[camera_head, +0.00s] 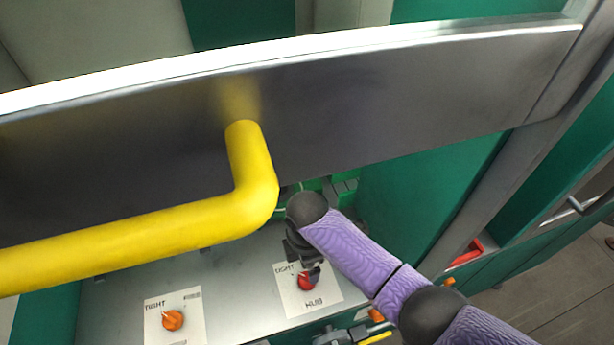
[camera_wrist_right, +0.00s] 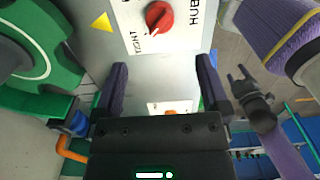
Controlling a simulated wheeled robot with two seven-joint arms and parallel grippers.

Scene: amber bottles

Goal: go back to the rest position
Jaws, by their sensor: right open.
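My right gripper (camera_head: 303,262) hangs down in front of the panel's red HUB knob (camera_head: 306,282) in the head view. In the right wrist view my right gripper (camera_wrist_right: 162,64) is open and empty, its two purple fingers spread apart. The red knob (camera_wrist_right: 158,15) is beyond the fingertips, at the top of that picture, apart from them. My left gripper is outside the head view. In the right wrist view a small dark gripper on a purple arm, seemingly my left one (camera_wrist_right: 240,76), is at the right with its fingers apart.
A large grey metal bar (camera_head: 400,100) with a thick yellow handle (camera_head: 150,233) crosses above the panel (camera_head: 240,285), close to my right arm. An orange knob (camera_head: 172,320) on a white label is at lower left. A green wheel (camera_wrist_right: 40,45) is beside the right gripper.

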